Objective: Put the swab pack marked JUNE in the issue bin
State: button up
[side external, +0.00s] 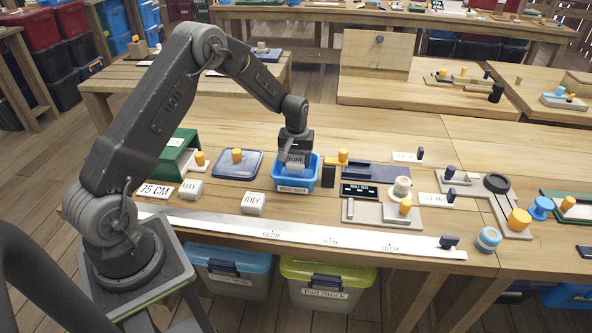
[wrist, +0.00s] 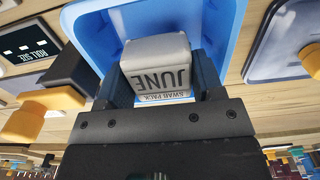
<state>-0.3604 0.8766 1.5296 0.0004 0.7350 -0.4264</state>
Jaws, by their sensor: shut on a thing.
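The JUNE swab pack (wrist: 159,72) is a whitish block with dark lettering, and a "SWAB PACK" label shows beneath it in the wrist view. My gripper (side external: 294,152) is shut on this pack, its two fingers on either side of it. The pack (side external: 294,166) is at the opening of a blue bin (side external: 295,187), inside its walls as seen from the side. The blue bin also surrounds the pack in the wrist view (wrist: 90,22). Whether the pack touches the bin floor cannot be told. The label on the bin's front is too small to read.
Blocks marked MAY (side external: 190,189) and JULY (side external: 253,203) stand on the table to the left. A dark blue lid with an orange knob (side external: 237,163) lies left of the bin. A black-and-orange fixture (side external: 329,172) stands close at its right. A long ruler (side external: 300,233) runs along the front.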

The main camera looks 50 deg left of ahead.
aim_at(296, 170)
jog(key=shift+f, duration=1.9)
jog(key=shift+f, duration=0.2)
jog(key=o, duration=0.9)
jog(key=shift+o, duration=0.2)
